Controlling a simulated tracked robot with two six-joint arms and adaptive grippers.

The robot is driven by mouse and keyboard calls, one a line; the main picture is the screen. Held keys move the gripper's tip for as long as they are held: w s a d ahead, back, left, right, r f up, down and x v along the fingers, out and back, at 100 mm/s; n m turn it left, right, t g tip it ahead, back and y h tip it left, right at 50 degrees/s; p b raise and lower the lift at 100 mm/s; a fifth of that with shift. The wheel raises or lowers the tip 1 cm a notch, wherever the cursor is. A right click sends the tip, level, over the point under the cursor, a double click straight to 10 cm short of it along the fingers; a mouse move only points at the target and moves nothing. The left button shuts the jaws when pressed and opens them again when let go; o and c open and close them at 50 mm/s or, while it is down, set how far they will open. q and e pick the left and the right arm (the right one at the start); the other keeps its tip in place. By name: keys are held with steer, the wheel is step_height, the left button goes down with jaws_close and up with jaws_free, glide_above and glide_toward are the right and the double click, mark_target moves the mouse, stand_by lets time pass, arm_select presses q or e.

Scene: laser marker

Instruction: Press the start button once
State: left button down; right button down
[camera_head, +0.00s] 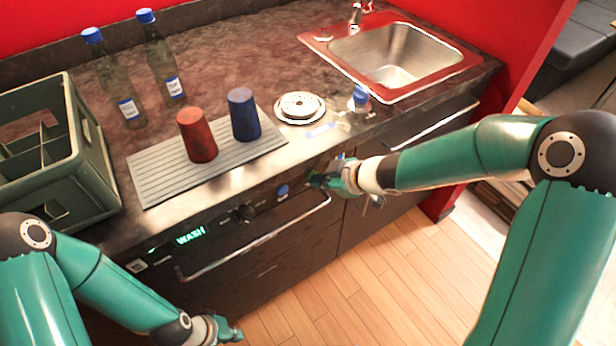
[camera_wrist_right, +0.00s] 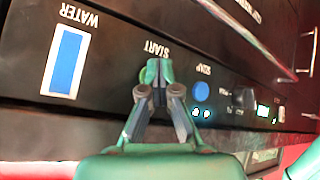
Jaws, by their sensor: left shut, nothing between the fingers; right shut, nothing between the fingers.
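The dark front panel (camera_head: 215,226) of the appliance carries a START label (camera_wrist_right: 157,50), upside down in the right wrist view. My right gripper (camera_wrist_right: 153,74) is shut and empty, with its fingertips at the spot beside that label. The fingertips hide most of the start button; a thin green edge shows beside them, and I cannot tell whether they touch it. In the head view, my right gripper (camera_head: 320,180) is at the panel, right of the blue SOAP button (camera_head: 283,191). My left gripper (camera_head: 230,333) is shut and empty, low over the floor.
A black knob (camera_head: 245,213) and a green WASH display (camera_head: 190,235) sit left along the panel. A blue WATER window (camera_wrist_right: 67,61) is beside START. A handle bar (camera_head: 255,243) runs below. Cups, bottles, a crate (camera_head: 88,185) and a sink stand on the counter above.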

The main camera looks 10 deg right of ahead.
steer(key=shift+s+d, duration=0.3)
steer(key=shift+s, duration=0.45)
steer(key=s, duration=0.1)
steer(key=s+d+b, duration=0.1)
steer(key=s, duration=0.2)
steer(key=shift+s+d, duration=0.35)
stand_by(0.7)
